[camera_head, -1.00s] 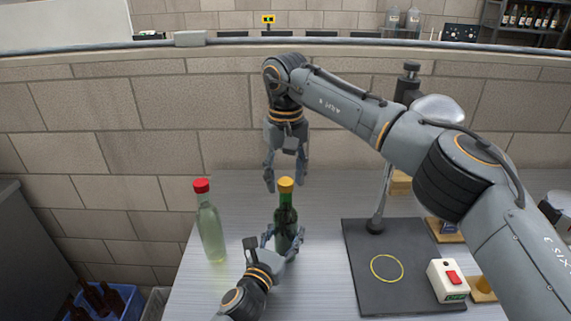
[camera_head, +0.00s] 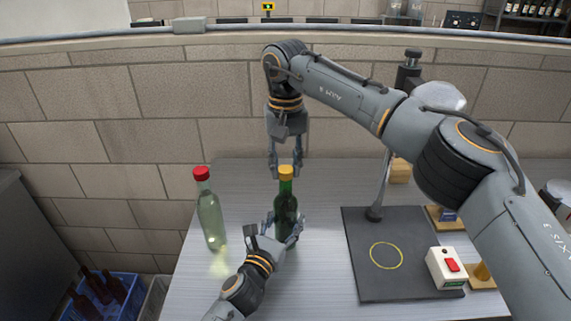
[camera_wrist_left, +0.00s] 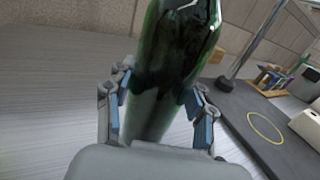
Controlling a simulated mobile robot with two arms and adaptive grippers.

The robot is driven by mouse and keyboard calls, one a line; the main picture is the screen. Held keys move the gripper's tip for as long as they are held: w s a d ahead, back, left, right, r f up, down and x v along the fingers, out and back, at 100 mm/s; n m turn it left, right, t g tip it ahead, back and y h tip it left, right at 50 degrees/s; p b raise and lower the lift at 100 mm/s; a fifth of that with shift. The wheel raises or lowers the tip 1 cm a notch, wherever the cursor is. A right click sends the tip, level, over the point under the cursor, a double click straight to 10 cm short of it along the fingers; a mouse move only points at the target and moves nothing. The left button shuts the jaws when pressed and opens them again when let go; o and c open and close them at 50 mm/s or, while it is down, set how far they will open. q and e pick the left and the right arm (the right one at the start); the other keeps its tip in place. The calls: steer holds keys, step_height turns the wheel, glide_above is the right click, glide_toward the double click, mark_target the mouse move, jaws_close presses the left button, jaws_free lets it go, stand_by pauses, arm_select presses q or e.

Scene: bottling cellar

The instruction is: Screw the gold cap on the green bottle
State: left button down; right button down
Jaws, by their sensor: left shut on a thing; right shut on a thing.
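The green bottle (camera_head: 286,213) stands upright on the metal table, with the gold cap (camera_head: 286,172) on top of its neck. My left gripper (camera_head: 281,232) is shut around the bottle's body from the front. The bottle's green glass (camera_wrist_left: 172,60) fills the middle of the left wrist view, between the blue finger pads. My right gripper (camera_head: 285,168) points down from above and is shut on the gold cap, one finger on each side. The exact finger contact is too small to make out. The cap's underside is hidden.
A pale bottle with a red cap (camera_head: 208,210) stands to the left. A black base plate with a yellow ring (camera_head: 410,285) lies to the right, beside a white box with a red switch (camera_head: 447,267). A blue crate of bottles (camera_head: 125,283) is at lower left.

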steer(key=m, duration=2.7)
steer(key=shift+m, duration=0.4)
steer(key=m, duration=0.4)
steer(key=shift+f, duration=0.1)
steer(key=m, duration=1.3)
steer(key=shift+m, duration=0.4)
steer(key=m, duration=1)
steer(key=c, duration=0.9)
jaws_free()
